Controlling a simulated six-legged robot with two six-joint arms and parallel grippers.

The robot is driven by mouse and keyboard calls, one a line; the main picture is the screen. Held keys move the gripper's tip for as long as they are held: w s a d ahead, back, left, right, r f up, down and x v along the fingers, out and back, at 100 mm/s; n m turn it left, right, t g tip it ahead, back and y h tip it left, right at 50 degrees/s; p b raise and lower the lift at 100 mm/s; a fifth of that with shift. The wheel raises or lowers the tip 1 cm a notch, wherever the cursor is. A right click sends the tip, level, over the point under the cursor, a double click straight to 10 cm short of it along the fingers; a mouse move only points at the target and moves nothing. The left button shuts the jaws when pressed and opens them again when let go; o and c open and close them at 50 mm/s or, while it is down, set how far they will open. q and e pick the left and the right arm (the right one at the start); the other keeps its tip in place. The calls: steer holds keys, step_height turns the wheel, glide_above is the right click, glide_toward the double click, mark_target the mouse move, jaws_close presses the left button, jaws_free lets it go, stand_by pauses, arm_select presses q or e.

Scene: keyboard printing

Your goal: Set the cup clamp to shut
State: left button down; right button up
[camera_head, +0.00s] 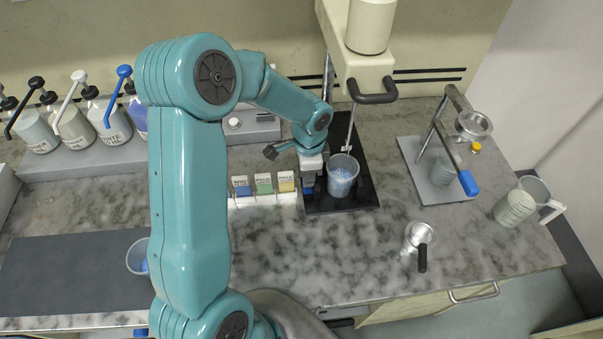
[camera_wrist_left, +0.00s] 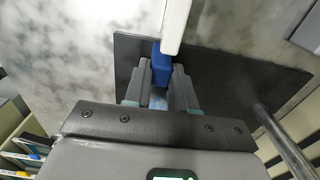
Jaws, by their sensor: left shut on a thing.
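A clear cup (camera_head: 342,177) with pale blue contents stands on the black base (camera_head: 345,207) of the stand mixer. My left gripper (camera_head: 308,186) is just left of the cup, pointing down at the base's left side. In the left wrist view my left gripper (camera_wrist_left: 160,78) is shut on a small blue piece (camera_wrist_left: 161,64), which looks like the cup clamp's handle. My right gripper is not in view.
A white rack of labelled cards (camera_head: 263,199) sits just left of the base. The mixer head (camera_head: 362,70) overhangs the cup. Pump bottles (camera_head: 75,130) stand at the back left. A stand with a blue-tipped lever (camera_head: 468,183) and a jug (camera_head: 514,207) are at the right.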

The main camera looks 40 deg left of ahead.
arm_select(q)
steer(key=shift+w+d, duration=0.85)
steer(key=shift+w, duration=0.25)
steer(key=shift+s+r, duration=0.1)
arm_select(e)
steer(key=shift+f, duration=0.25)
arm_select(q)
steer(key=c, duration=0.9)
jaws_free()
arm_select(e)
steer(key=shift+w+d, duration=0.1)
